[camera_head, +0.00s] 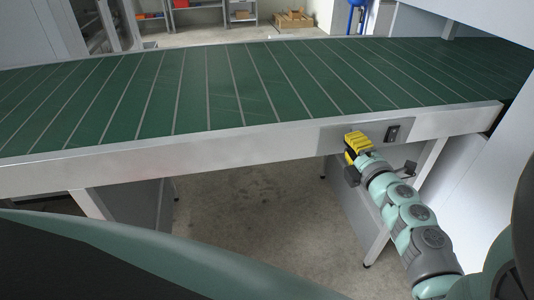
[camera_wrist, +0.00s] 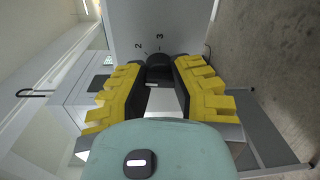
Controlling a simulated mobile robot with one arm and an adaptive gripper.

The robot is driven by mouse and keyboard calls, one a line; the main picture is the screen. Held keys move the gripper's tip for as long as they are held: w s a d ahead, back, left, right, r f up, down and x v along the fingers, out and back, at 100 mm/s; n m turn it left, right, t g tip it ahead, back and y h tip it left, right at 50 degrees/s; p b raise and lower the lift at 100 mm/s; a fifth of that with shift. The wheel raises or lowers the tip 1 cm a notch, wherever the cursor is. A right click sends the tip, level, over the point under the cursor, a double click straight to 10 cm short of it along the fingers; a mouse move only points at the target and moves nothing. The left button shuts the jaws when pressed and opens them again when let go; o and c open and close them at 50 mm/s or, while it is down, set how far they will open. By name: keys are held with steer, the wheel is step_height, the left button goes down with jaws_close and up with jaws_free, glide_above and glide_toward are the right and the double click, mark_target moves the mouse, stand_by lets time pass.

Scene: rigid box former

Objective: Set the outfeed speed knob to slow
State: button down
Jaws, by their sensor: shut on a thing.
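The outfeed speed knob (camera_wrist: 159,62) is dark and round and sits on a grey panel (camera_wrist: 180,22). The marks "2" and "3" show beside it in the wrist view; its other marks and its pointer are hidden or too dark to read. My gripper (camera_wrist: 159,74) has yellow ribbed fingers, one on each side of the knob, and is shut on it. In the head view my gripper (camera_head: 357,143) is at the panel (camera_head: 334,135) on the conveyor's front rail, and hides the knob there.
A black switch (camera_head: 392,133) is on the same panel, just right of my gripper. The green conveyor belt (camera_head: 230,85) is empty behind the metal rail (camera_head: 235,137). A leg (camera_head: 433,160) stands under the rail near my arm. Open floor (camera_head: 245,220) shows below the conveyor.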

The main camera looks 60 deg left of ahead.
steer(key=shift+s+a+r+n, duration=0.15)
steer(key=shift+n, duration=0.25)
steer(key=c, duration=1)
jaws_free()
steer(key=shift+o, duration=1.3)
steer(key=v, duration=1.2)
